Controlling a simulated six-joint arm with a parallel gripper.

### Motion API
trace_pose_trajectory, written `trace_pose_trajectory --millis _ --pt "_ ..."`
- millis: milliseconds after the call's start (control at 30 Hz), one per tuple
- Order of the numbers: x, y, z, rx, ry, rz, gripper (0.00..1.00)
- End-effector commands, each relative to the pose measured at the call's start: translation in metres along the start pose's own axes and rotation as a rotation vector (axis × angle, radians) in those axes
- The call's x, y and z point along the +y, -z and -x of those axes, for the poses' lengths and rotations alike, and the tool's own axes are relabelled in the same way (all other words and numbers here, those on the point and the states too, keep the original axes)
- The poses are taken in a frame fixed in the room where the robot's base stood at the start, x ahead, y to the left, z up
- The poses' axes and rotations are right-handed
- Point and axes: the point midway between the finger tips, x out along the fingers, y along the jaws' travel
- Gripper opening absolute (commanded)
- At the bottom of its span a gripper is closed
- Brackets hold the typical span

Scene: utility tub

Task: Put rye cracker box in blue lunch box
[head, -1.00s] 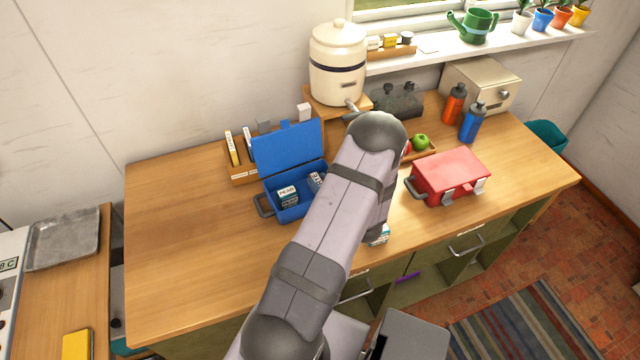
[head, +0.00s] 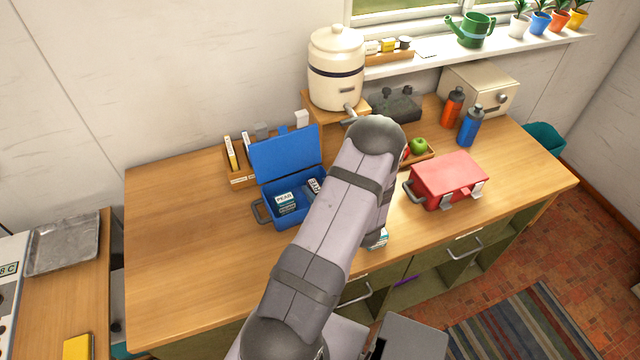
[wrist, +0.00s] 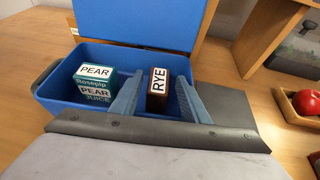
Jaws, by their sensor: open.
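The blue lunch box (head: 287,219) stands open on the counter with its lid raised; it also shows in the wrist view (wrist: 62,100). The rye cracker box (wrist: 158,82), dark red-brown with a white RYE label, stands upright inside its right part. It shows partly in the head view (head: 314,186), beside my arm. My gripper (wrist: 156,90) is open, with one blue-grey finger on each side of the rye box and small gaps visible. The base of the rye box is hidden. My arm hides the gripper in the head view.
A red lunch box (head: 449,180) stands to the right. A fruit tray (wrist: 293,112) and the dispenser's wooden stand (wrist: 262,45) are close by. The counter's left side is clear.

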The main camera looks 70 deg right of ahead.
Motion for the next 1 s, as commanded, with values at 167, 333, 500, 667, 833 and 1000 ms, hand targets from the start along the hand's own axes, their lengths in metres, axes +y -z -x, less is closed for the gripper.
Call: trace_pose_trajectory --millis 167,333,500,667,833,1000 --pt "-0.002 0.002 0.028 -0.003 0.007 0.0 0.43" --pt "-0.003 0.0 0.052 -0.007 0.008 0.001 0.43" --pt "-0.004 -0.002 0.068 -0.008 0.008 0.003 0.43" --pt "-0.003 -0.003 0.074 -0.009 0.007 0.003 0.43" --pt "-0.003 -0.004 0.075 -0.009 0.005 0.004 0.43" --pt "0.011 -0.009 0.069 -0.006 -0.039 0.034 0.43"
